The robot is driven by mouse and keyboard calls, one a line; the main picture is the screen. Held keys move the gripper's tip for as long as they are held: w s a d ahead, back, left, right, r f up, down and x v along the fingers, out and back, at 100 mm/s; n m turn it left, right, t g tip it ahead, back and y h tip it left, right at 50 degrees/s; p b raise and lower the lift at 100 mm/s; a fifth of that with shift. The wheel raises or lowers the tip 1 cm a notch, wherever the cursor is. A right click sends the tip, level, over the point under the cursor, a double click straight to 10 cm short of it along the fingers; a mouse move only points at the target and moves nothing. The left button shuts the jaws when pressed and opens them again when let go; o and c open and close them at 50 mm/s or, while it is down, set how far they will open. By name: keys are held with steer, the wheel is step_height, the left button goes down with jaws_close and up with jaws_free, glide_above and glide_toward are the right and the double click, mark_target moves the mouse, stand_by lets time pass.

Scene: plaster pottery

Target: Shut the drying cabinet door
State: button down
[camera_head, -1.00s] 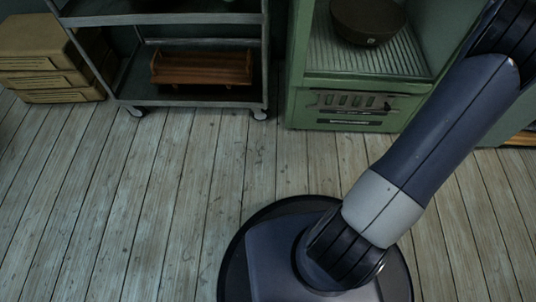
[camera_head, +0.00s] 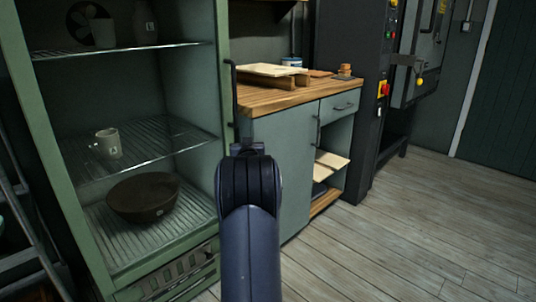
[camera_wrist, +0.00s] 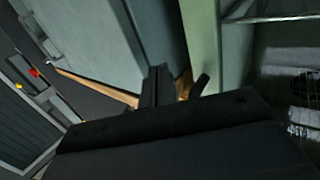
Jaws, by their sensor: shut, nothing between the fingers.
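The drying cabinet is the tall green cabinet (camera_head: 48,150) at the left of the head view, with its front open and its shelves exposed. A dark vertical bar handle (camera_head: 235,90) stands at its right edge. The door seems to be edge-on there; its full face does not show. My gripper (camera_head: 246,148) is just below the handle in the head view, partly hidden by my wrist. In the wrist view my gripper (camera_wrist: 157,85) is shut and empty, close to a green upright (camera_wrist: 201,40). I cannot tell whether it touches anything.
A mug (camera_head: 109,142) and a brown bowl (camera_head: 144,197) stand on the cabinet shelves. A wood-topped workbench (camera_head: 275,97) adjoins on the right, then a dark machine cabinet (camera_head: 345,90). The plank floor (camera_head: 400,240) is clear at the front right.

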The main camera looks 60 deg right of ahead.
steer(key=s+a+p, duration=0.1)
steer(key=s+p, duration=0.1)
steer(key=s, duration=0.6)
steer(key=shift+s+a+f, duration=0.15)
steer(key=shift+s+a, duration=0.25)
steer(key=shift+w, duration=0.15)
